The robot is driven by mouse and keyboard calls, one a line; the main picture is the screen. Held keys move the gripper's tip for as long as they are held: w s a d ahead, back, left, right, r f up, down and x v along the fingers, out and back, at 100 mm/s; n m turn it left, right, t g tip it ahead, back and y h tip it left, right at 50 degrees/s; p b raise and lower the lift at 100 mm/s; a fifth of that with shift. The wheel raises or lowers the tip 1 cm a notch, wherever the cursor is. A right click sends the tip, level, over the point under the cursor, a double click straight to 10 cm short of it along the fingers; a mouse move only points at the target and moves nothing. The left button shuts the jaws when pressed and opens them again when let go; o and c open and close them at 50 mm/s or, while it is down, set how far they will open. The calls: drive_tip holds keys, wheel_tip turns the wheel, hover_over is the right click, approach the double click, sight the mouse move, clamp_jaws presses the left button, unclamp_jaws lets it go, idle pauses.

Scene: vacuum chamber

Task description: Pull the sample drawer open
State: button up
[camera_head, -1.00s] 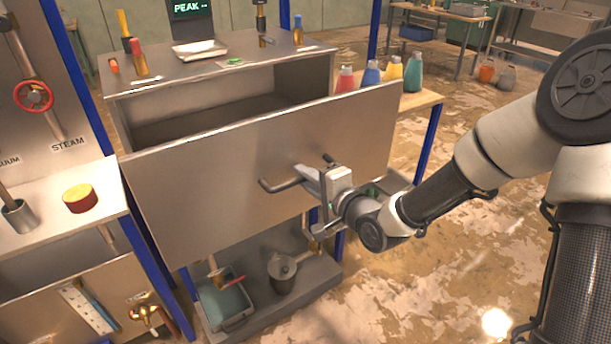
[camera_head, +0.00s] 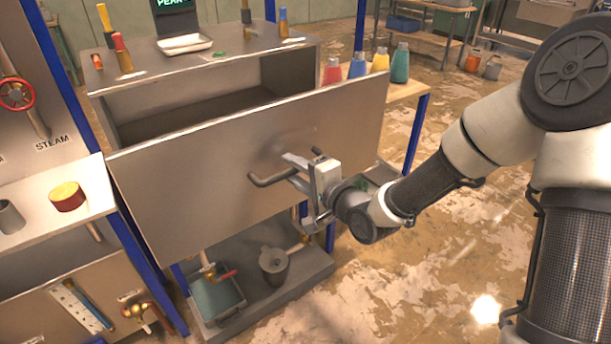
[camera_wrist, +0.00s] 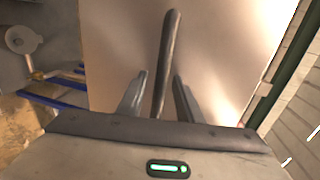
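The sample drawer (camera_head: 200,185) stands pulled out from the steel cabinet, with a dark gap behind its broad metal front. Its dark bar handle (camera_head: 262,181) sticks out from the front. My gripper (camera_head: 292,170) is at the handle. In the wrist view the handle (camera_wrist: 168,50) runs between the two fingers of my gripper (camera_wrist: 160,85), with a visible gap on each side. The fingers are open around the bar and do not appear to clamp it. The far end of the handle is partly hidden by the gripper in the head view.
Colored bottles (camera_head: 357,66) stand on a side table right of the cabinet. A white tray (camera_head: 185,44) sits on the cabinet top. Below the drawer are a bin (camera_head: 215,298) and a metal pot (camera_head: 273,266).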

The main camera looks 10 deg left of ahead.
drive_tip(key=p+v, duration=1.5)
drive_tip(key=v, duration=0.2)
drive_tip(key=shift+s, duration=0.15)
